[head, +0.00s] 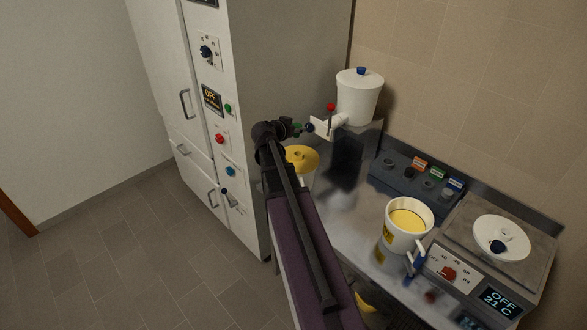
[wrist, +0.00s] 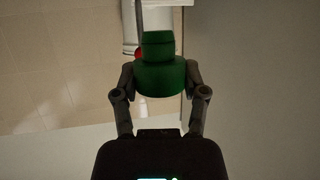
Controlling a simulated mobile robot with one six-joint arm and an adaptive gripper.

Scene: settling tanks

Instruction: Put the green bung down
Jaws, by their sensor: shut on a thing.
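The green bung (wrist: 160,68) is a stepped dark green plug, a wider part with a narrower part beyond it. It sits between the two fingers of my gripper (wrist: 160,82), which is shut on it. In the head view my gripper (head: 291,128) is small and partly hidden by my arm. A bit of the green bung (head: 298,127) shows there, held in the air left of the white tank's spout. A dark blue rack (head: 405,190) on the bench has round holes and orange, green and blue labels.
A white tank (head: 358,98) with a red-knobbed tap stands at the back. A yellow-topped vessel (head: 302,157) is below my gripper. A white jug (head: 394,238) of yellow liquid and a heater (head: 455,235) with a white lid (head: 515,236) stand right. A tall cabinet (head: 270,60) is left.

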